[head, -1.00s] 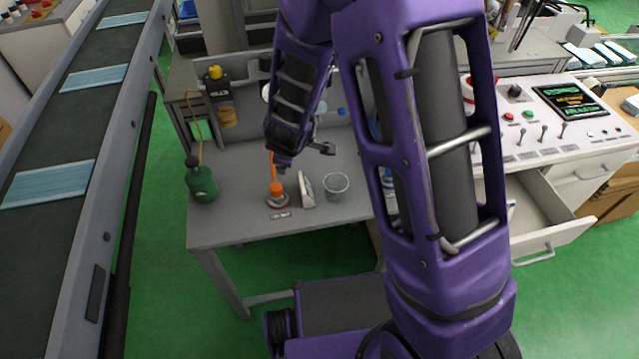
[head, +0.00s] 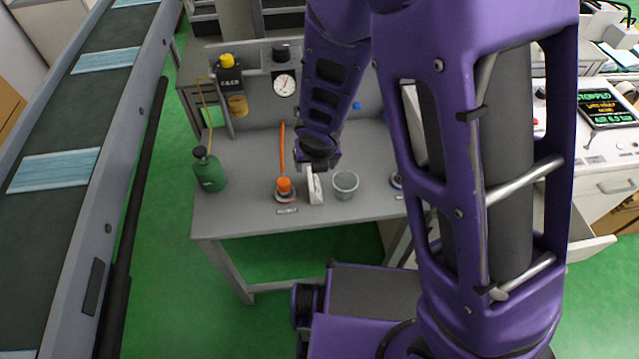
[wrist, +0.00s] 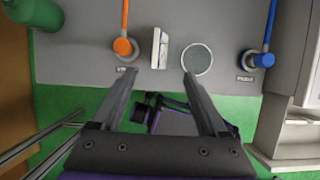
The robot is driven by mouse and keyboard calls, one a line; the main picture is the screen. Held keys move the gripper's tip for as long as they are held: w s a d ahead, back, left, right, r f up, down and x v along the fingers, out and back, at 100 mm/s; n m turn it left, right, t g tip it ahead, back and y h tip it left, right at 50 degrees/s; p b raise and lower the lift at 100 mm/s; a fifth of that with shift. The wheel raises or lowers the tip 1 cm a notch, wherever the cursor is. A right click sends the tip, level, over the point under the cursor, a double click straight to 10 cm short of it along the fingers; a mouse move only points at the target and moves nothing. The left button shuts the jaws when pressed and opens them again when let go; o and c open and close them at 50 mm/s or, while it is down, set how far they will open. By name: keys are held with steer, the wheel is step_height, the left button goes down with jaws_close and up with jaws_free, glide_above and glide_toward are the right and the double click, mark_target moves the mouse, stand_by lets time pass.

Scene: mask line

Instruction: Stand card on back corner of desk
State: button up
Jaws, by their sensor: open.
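The card (head: 316,187) is white, folded like a tent, and stands near the front edge of the grey desk (head: 240,215). It also shows in the wrist view (wrist: 160,48), between an orange-capped nozzle (head: 284,187) and a round grey cup (head: 345,184). My gripper (wrist: 158,76) is open and empty. In the wrist view its fingertips lie on either side of the card's line, on the near side of the card in the picture. I see no contact. In the head view my arm's end is just above and behind the card, with the fingers partly hidden.
A green bottle (head: 209,170) stands at the desk's left side. A back panel carries a gauge (head: 284,85) and a yellow-capped filter (head: 229,75). A blue nozzle (wrist: 263,60) is to the right. A conveyor (head: 70,180) runs at left. The desk's middle left is clear.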

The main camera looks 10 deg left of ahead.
steer(key=b, duration=0.2)
glide_toward(314, 180)
steer(key=x, duration=0.5)
steer(key=shift+f, duration=0.2)
steer(key=shift+x, duration=3.25)
steer(key=shift+w+r, duration=0.1)
steer(key=shift+c, duration=0.2)
jaws_close()
